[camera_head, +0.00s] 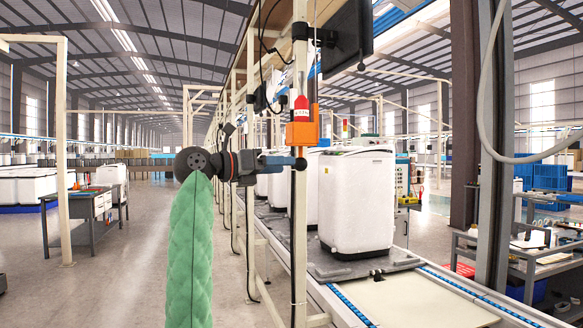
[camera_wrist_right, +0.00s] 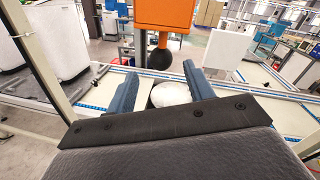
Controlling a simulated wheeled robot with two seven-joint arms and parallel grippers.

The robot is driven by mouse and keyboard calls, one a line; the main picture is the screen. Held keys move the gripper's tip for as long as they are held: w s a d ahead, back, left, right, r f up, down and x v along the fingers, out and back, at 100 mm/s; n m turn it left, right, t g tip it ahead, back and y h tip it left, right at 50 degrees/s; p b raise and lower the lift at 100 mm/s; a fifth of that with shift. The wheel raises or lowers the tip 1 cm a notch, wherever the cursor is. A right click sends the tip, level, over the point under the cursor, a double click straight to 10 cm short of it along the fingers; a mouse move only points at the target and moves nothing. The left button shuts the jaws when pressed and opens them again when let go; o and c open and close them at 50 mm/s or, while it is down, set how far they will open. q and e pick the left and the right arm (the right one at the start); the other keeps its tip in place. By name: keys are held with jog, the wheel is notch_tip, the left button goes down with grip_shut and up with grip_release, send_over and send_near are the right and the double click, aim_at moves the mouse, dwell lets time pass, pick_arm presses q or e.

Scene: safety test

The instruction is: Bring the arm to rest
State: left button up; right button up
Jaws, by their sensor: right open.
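My right gripper (camera_head: 282,163) is raised in the middle of the head view, its blue fingers pointing right. In the right wrist view the two blue fingers (camera_wrist_right: 160,73) stand wide apart. A hanging orange box (camera_head: 302,134) is just above and beyond the fingertips, with a black ball under it. The orange box also shows in the right wrist view (camera_wrist_right: 167,14), its black ball (camera_wrist_right: 159,58) appearing between the fingertips. I cannot tell whether the ball touches a finger. A white rounded thing (camera_wrist_right: 170,95) shows between the fingers; its distance is unclear. My left gripper is out of view.
A white appliance tub (camera_head: 354,203) stands on a grey pallet (camera_head: 335,266) on the conveyor at right. A cream frame post (camera_head: 299,220) rises close by the gripper. A workbench (camera_head: 92,210) stands left. The floor (camera_head: 110,275) at lower left is mostly clear.

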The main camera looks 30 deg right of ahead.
jog(key=shift+w+a, duration=0.1)
jog(key=shift+a, duration=0.75)
